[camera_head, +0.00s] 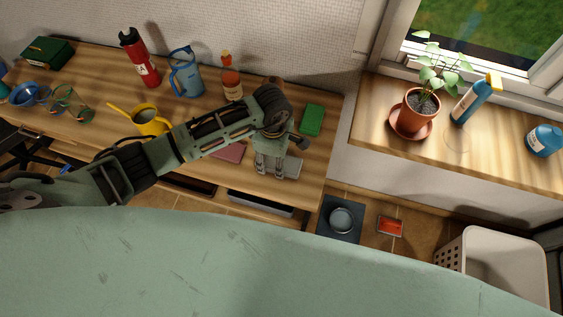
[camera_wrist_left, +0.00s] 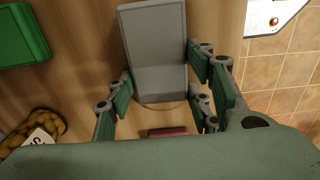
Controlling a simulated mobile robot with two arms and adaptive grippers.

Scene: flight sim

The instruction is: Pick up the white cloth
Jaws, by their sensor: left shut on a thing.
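I cannot tell whether the piece is lifted off the desk. My right gripper is not in view.
A white basket (camera_head: 492,262) stands on the floor at right.

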